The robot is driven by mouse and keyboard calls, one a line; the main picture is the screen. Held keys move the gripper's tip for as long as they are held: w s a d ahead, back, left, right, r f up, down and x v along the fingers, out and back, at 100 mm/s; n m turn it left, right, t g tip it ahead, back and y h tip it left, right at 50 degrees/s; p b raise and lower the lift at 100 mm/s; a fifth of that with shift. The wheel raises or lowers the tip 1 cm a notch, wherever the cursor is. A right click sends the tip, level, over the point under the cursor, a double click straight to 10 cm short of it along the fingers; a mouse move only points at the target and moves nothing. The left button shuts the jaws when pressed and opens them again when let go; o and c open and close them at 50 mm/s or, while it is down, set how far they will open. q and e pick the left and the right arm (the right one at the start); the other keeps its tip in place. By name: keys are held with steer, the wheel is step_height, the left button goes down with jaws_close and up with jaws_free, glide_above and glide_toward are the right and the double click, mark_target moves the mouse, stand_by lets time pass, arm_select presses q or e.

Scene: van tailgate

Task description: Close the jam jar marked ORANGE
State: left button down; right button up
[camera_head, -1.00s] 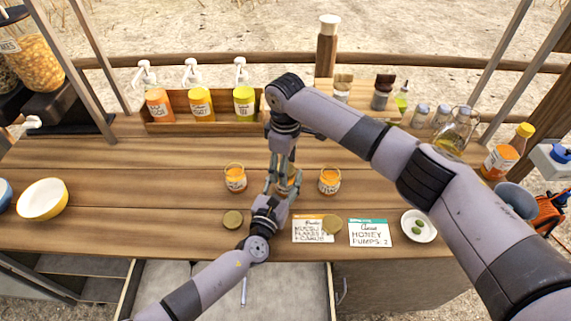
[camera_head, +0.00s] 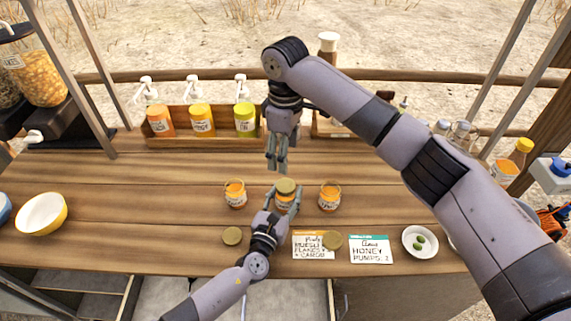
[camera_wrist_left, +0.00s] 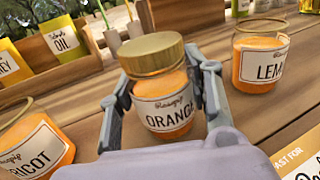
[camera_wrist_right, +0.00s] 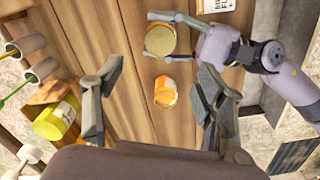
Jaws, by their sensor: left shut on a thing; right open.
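The jar marked ORANGE (camera_wrist_left: 169,116) stands upright on the counter, with orange jam behind its white label. A gold lid (camera_wrist_left: 152,54) sits on its mouth and looks level; I cannot tell how tightly it is turned. In the head view the lidded jar (camera_head: 286,196) is between two other jars. My left gripper (camera_head: 283,207) is shut around the jar's body from the front, a finger on each side. My right gripper (camera_head: 277,168) is open and empty, above and behind the jar, apart from the lid. The lid also shows in the right wrist view (camera_wrist_right: 160,40).
Open jars stand on either side, APRICOT (camera_head: 235,195) and LEMON (camera_head: 329,197). Loose gold lids lie at the front left (camera_head: 232,236) and on a card (camera_head: 333,240). A bottle rack (camera_head: 180,141) stands behind.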

stand_by(0.3)
arm_select(q)
steer(key=c, duration=0.7)
jaws_free()
steer(key=shift+c, duration=0.2)
steer(key=v, duration=1.2)
